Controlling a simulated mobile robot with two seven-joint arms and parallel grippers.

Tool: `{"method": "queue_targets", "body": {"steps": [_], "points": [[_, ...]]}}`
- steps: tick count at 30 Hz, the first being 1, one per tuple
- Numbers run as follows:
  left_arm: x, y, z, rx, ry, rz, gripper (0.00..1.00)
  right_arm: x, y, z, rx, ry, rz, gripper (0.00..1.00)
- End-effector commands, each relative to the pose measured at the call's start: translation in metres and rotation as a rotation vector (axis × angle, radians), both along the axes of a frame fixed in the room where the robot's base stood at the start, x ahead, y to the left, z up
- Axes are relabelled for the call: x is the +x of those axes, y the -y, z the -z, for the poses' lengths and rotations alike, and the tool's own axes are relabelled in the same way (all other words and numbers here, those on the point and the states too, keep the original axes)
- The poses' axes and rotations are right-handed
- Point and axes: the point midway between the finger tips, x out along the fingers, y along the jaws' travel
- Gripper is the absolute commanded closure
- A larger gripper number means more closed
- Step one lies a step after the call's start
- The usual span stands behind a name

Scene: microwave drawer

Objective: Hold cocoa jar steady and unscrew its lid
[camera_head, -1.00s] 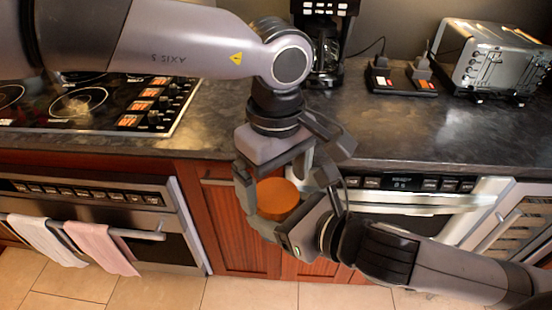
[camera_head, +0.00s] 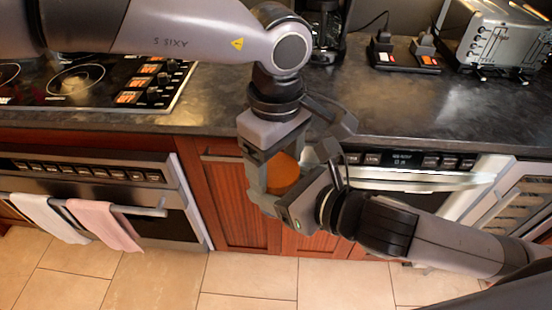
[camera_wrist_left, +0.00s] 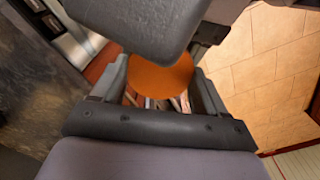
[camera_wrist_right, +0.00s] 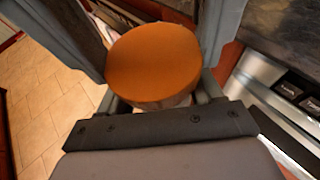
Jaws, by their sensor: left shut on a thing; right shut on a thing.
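The cocoa jar shows mainly by its round orange lid (camera_head: 283,174), held between my two grippers in front of the counter. My left gripper (camera_head: 268,178) comes down from above and is shut around it. My right gripper (camera_head: 283,194) reaches in from the lower right and is also shut at the jar. In the left wrist view the lid (camera_wrist_left: 160,76) lies between the fingers, with part of the jar's label (camera_wrist_left: 155,103) below it. In the right wrist view the lid (camera_wrist_right: 153,62) still sits over the jar. Fingers hide most of the jar's body; exact contact heights cannot be told.
The dark counter (camera_head: 420,125) lies behind the grippers, with a cooktop (camera_head: 95,85) on the left and a toaster (camera_head: 505,42) on the right. Below are wooden cabinet doors (camera_head: 240,210), an oven with towels (camera_head: 105,225) and a microwave drawer (camera_head: 410,175).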

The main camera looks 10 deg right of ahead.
Motion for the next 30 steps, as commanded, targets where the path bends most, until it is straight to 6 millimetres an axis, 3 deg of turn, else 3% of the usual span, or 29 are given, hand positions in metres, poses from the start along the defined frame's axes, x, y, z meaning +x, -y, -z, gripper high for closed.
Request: {"method": "queue_targets", "body": {"steps": [6, 14, 15, 17, 26, 30], "points": [[0.000, 0.000, 0.000, 0.001, 0.000, -0.165, 0.63, 0.000, 0.000, 0.000, 0.000, 0.001, 0.001, 1.00], [0.000, 0.000, 0.000, 0.000, 0.000, -0.175, 0.63, 0.000, 0.000, 0.000, 0.000, 0.001, 0.001, 1.00], [0.000, 0.000, 0.000, 0.000, 0.000, -0.175, 0.24, 0.000, 0.000, 0.000, 0.000, 0.001, 0.001, 1.00], [0.000, 0.000, 0.000, 0.000, 0.000, -0.174, 0.04, 0.000, 0.000, 0.000, 0.000, 0.001, 0.001, 1.00], [0.000, 0.000, -0.001, -0.001, 0.000, -0.173, 0.01, 0.000, 0.000, 0.000, 0.001, 0.001, 0.000, 1.00], [0.001, 0.000, -0.015, -0.003, 0.001, -0.174, 0.01, 0.000, 0.000, -0.001, 0.001, 0.001, 0.000, 1.00]]}}
